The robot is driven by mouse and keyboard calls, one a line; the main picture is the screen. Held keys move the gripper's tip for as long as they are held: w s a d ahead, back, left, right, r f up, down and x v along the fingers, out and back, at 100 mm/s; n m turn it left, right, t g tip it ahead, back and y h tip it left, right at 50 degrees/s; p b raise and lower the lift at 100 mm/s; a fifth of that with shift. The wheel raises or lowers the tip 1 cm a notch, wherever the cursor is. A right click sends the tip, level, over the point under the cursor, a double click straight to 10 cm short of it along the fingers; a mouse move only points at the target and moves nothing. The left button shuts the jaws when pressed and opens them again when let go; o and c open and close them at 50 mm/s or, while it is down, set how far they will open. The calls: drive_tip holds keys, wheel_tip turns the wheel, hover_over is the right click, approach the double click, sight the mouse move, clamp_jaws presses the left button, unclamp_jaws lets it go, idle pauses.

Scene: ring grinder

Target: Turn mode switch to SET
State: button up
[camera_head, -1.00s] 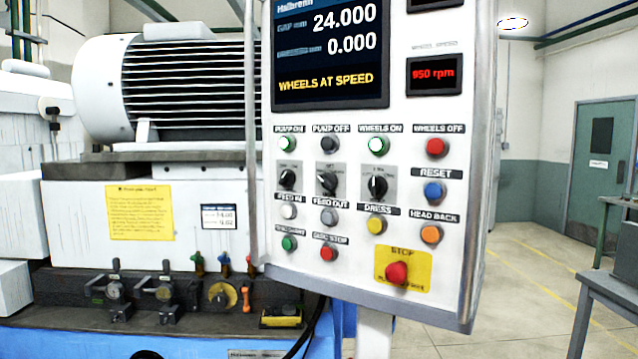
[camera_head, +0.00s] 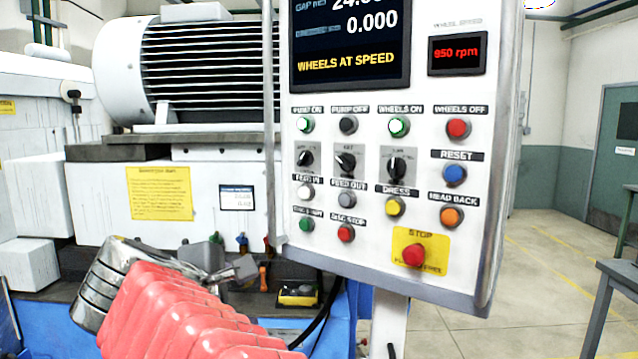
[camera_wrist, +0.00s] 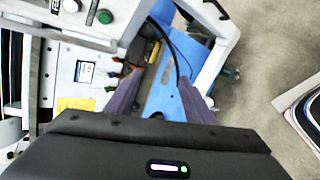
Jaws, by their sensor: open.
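Three black rotary switches sit in a row on the white control panel (camera_head: 470,220) in the head view: a left one (camera_head: 306,158), a middle one (camera_head: 345,162) and a right one (camera_head: 397,168). Their small labels are too blurred to tell surely which is the mode switch. The middle knob looks tilted; the right one looks near upright. My gripper (camera_head: 228,270) is at the lower left, left of and below the switches, apart from the panel. In the wrist view my gripper (camera_wrist: 160,82) has its two fingers spread with nothing between them.
A red stop button (camera_head: 414,254) on a yellow plate and several push buttons crowd around the switches. A grey post (camera_head: 270,130) runs along the panel's left edge. The machine's motor (camera_head: 200,75) stands behind. Open floor (camera_head: 540,270) lies to the right.

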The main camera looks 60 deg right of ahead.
sight(344, 163)
drive_tip(key=s+d+r+n+g+h, duration=0.1)
drive_tip(key=s+d+r+g+h, duration=0.1)
drive_tip(key=d+r, duration=0.3)
drive_tip(key=s+d+r+n+g+h, duration=0.1)
drive_tip(key=d+r+h, duration=0.4)
drive_tip(key=r, duration=0.9)
drive_tip(key=shift+s+r+g, duration=0.25)
drive_tip(key=shift+s+g, duration=0.45)
drive_tip(key=shift+g, duration=0.2)
drive_tip(key=shift+d, duration=0.1)
drive_tip(key=shift+s+d, duration=0.2)
drive_tip(key=shift+d, duration=2.05)
drive_tip(key=shift+s+d, duration=0.25)
drive_tip(key=shift+d, duration=2.05)
drive_tip(key=shift+s+d, duration=0.2)
drive_tip(key=shift+d, duration=2.05)
drive_tip(key=shift+c, duration=0.5)
drive_tip(key=shift+f, duration=0.1)
drive_tip(key=c, duration=0.9)
